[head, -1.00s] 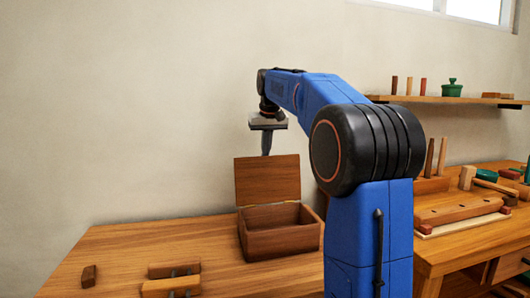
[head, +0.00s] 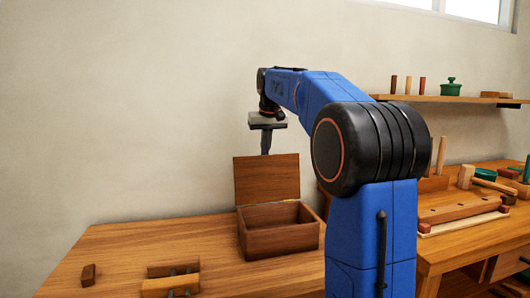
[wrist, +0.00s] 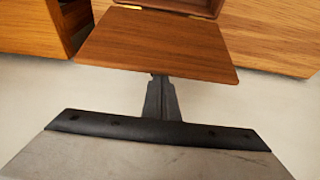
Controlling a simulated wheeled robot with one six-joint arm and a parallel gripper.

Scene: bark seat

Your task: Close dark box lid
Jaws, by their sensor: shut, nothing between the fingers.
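The dark wooden box (head: 283,241) stands on the bench with its open top showing an empty-looking inside. Its lid (head: 266,179) stands raised, nearly upright, along the box's back edge. My gripper (head: 266,152) points down just behind the lid's top edge, its fingertips partly hidden by the lid. In the wrist view the lid (wrist: 160,42) fills the upper middle, with a brass hinge at its far edge and part of the box beyond. My gripper (wrist: 162,80) is shut and empty there, with its tips at or under the lid's near edge; contact cannot be told.
Wooden blocks with dark rods (head: 172,279) and a small dark block (head: 88,275) lie left of the box on the bench (head: 140,243). A shelf (head: 450,99) and a second bench with wooden parts are at right. The wall is close behind.

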